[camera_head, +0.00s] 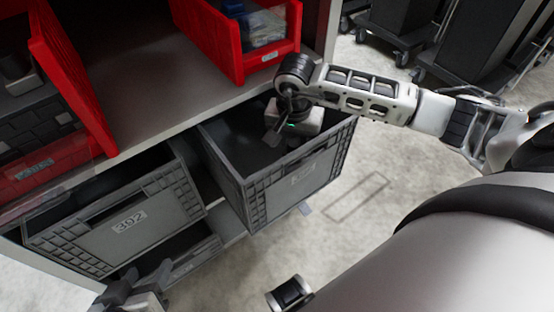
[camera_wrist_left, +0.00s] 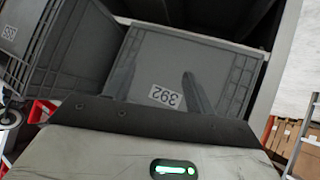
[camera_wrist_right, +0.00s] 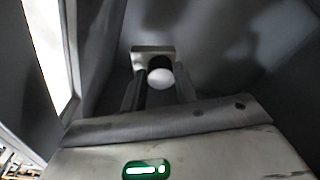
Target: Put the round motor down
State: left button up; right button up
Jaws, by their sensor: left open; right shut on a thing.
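The round motor (camera_wrist_right: 160,76) shows in the right wrist view as a dark cylinder with a pale round end and a light squarish plate behind it. My right gripper (camera_wrist_right: 160,92) is shut on it, one finger on each side. In the head view my right gripper (camera_head: 276,132) is inside the pulled-out right grey crate (camera_head: 300,178), near its back right. The motor cannot be made out clearly there. My left gripper (camera_head: 142,284) is open and empty at the lower left, in front of the crate labelled 392 (camera_head: 180,196), which also fills the left wrist view (camera_wrist_left: 215,70).
Red bins (camera_head: 222,38) stand on the grey shelf (camera_head: 150,95) above the crates. The right crate's walls surround my right gripper. Black wheeled carts (camera_head: 400,25) stand at the back right. Open floor (camera_head: 350,205) lies right of the crates.

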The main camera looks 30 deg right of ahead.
aim_at(293, 145)
notch_tip(293, 145, down, 4)
jog(key=shift+r, duration=0.15)
jog(key=a, duration=0.2)
jog(key=a+f+b, duration=0.1)
jog(key=a, duration=0.1)
jog(key=shift+f, duration=0.1)
jog(key=shift+f+b, duration=0.25)
jog(key=shift+b, duration=0.05)
jog(key=shift+f, duration=0.3)
jog(key=o, duration=1.1)
pick_arm(q)
jog(key=shift+w+d+r+t+h, duration=0.1)
jog(key=shift+d+r+t+h, duration=0.15)
jog(key=shift+r, duration=0.2)
jog(key=shift+w+d+r+t+h, duration=0.1)
jog(key=shift+r+t+h, duration=0.05)
jog(key=shift+r+t, duration=0.25)
